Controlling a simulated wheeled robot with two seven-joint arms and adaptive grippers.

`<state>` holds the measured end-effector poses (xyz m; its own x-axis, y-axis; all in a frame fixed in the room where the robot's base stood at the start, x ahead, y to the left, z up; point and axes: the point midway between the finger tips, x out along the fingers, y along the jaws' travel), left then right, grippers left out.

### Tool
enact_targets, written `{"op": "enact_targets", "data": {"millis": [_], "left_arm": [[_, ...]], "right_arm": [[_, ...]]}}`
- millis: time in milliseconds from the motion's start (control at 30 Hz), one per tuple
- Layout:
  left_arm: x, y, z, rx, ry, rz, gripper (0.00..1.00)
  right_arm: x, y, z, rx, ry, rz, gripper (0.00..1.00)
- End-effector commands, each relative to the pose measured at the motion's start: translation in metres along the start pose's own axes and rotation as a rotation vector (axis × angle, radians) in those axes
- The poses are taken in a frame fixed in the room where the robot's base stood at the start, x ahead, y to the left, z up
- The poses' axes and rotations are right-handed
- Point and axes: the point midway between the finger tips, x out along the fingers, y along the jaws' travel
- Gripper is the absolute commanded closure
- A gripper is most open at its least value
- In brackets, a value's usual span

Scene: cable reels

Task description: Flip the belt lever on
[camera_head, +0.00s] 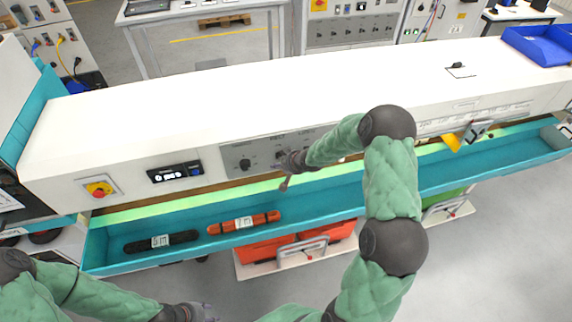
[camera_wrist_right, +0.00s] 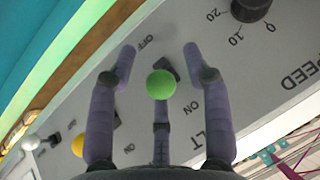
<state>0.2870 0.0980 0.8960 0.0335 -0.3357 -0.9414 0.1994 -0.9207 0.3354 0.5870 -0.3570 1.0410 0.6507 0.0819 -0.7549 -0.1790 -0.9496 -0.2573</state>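The control panel (camera_head: 232,151) is on the front of the white machine in the head view. In the right wrist view, a green ball (camera_wrist_right: 160,84) sits in front of a dark lever base, between OFF and ON labels; the partly hidden word beside it ends in "LT". I cannot tell which way the lever is set. My right gripper (camera_wrist_right: 160,62) is open, its fingers spread around the green ball without visibly closing on it. In the head view my right gripper (camera_head: 291,163) hides this part of the panel. My left gripper (camera_head: 198,312) is at the bottom edge; its finger state is unclear.
A black speed knob (camera_wrist_right: 250,9) and a yellow ball (camera_wrist_right: 78,145) are near the lever. A teal trough (camera_head: 330,196) below the panel holds a black cable bundle (camera_head: 161,242) and an orange one (camera_head: 243,223). A red-yellow stop button (camera_head: 99,188) is at left.

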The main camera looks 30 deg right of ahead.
Motion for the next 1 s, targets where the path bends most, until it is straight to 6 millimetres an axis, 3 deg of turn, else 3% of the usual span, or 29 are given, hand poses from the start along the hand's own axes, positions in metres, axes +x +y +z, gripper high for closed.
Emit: {"op": "enact_targets", "data": {"millis": [600, 800, 1000], "left_arm": [[0.000, 0.000, 0.000, 0.000, 0.000, 0.000, 0.60], [0.000, 0.000, 0.000, 0.000, 0.000, 0.000, 0.60], [0.000, 0.000, 0.000, 0.000, 0.000, 0.000, 0.60]], "right_arm": [[-0.097, -0.001, 0.000, -0.001, 0.001, 0.001, 0.50], [-0.113, -0.001, 0.000, -0.002, -0.001, 0.001, 0.50], [-0.117, -0.001, 0.001, -0.001, -0.002, 0.000, 0.50]]}}
